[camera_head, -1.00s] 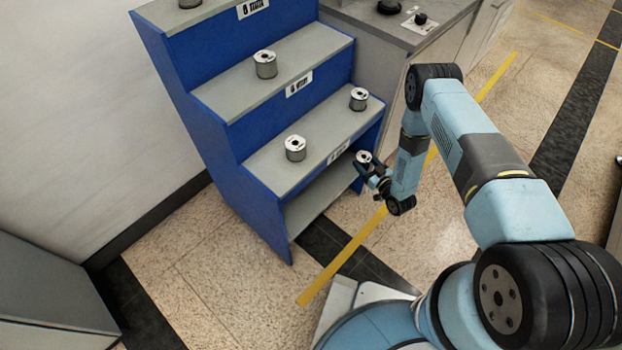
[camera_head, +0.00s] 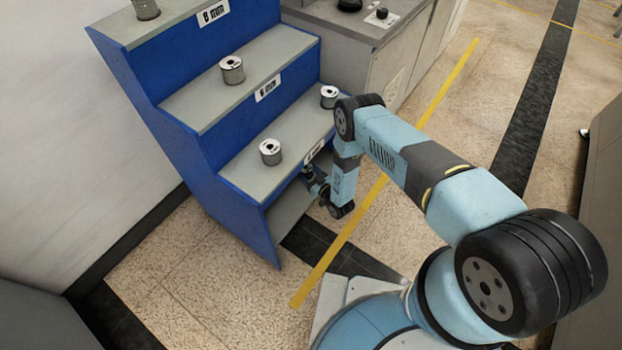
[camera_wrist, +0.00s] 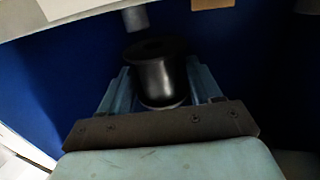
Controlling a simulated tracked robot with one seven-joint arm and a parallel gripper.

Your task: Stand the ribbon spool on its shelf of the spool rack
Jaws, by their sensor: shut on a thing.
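The spool rack (camera_head: 195,132) is a blue stepped stand with grey shelves. My gripper (camera_head: 316,188) is low at its right front, at the opening of the lowest shelf (camera_head: 284,210), partly hidden by my arm. In the wrist view my gripper (camera_wrist: 160,95) is shut on the ribbon spool (camera_wrist: 158,75), a dark spool with a wide round rim between the two fingers. Blue rack panels surround it in that view. The held spool is hidden in the head view. I cannot tell whether it touches the shelf.
Other spools stand on the shelves above: one on the step above the lowest shelf (camera_head: 271,152), one at its right end (camera_head: 329,97), one on the middle step (camera_head: 232,70), one on top (camera_head: 146,9). A grey counter (camera_head: 375,38) adjoins the rack's right side.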

